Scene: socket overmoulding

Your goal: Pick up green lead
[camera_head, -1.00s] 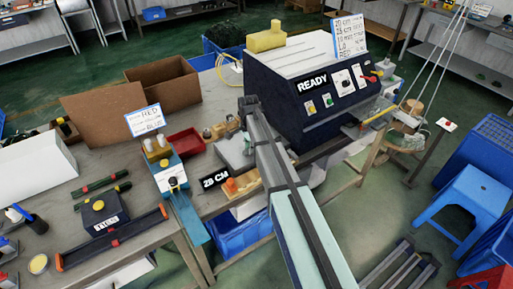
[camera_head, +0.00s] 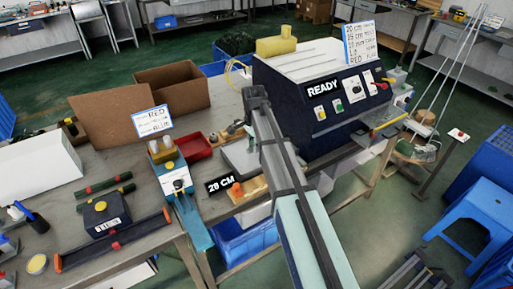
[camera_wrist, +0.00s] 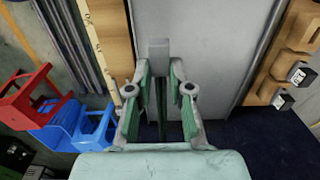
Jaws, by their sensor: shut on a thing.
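My gripper (camera_wrist: 159,50) is in the middle of the wrist view, its fingers drawn together at the tips. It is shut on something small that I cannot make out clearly. A narrow dark green strip (camera_wrist: 162,105) shows between the fingers; I cannot tell whether it is the green lead or part of the gripper. In the head view my arm reaches in front of the dark machine marked READY (camera_head: 335,118), and its end is hard to make out. No green lead can be clearly identified. A heap of dark green strands (camera_head: 232,43) lies in a blue bin at the back.
The workbench (camera_head: 90,160) carries a cardboard box (camera_head: 170,88), a red tray (camera_head: 195,147), a small blue press (camera_head: 177,180) and a 28 CM sign (camera_head: 220,185). Blue stools (camera_head: 480,210) stand at the right.

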